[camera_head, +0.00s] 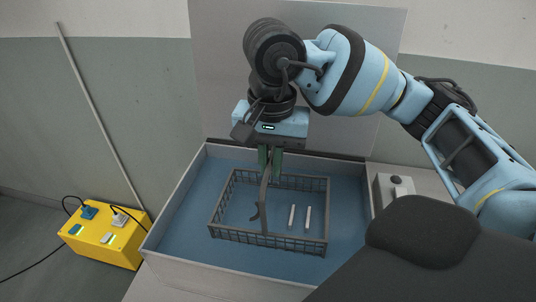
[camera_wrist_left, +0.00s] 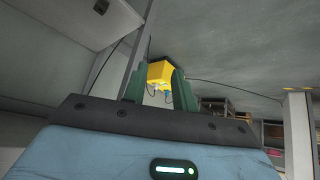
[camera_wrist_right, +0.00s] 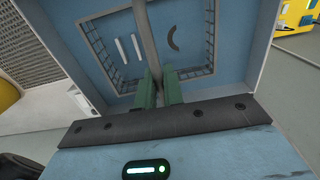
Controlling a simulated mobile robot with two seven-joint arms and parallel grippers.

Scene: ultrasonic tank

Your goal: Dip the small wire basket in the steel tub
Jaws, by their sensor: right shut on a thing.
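The small wire basket (camera_head: 295,245) is dark, rectangular and roughly level, within the walls of the steel tub (camera_head: 215,278) in the head view. The tub's inside looks blue; I cannot tell how deep the basket sits or whether it touches the floor. Its tall arched handle (camera_head: 264,200) rises to my right gripper (camera_head: 270,162), which is shut on it above the basket. In the right wrist view the handle (camera_wrist_right: 146,40) runs between the fingers (camera_wrist_right: 160,88). My left gripper (camera_wrist_left: 160,88) is open and empty in its wrist view, outside the head view.
Two white sticks (camera_head: 299,217) and a dark curved piece (camera_head: 254,213) show within the basket's outline. A yellow box (camera_head: 105,235) with plugs and cables stands left of the tub. A small box with a dark knob (camera_head: 396,181) is at its right. A grey panel stands behind.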

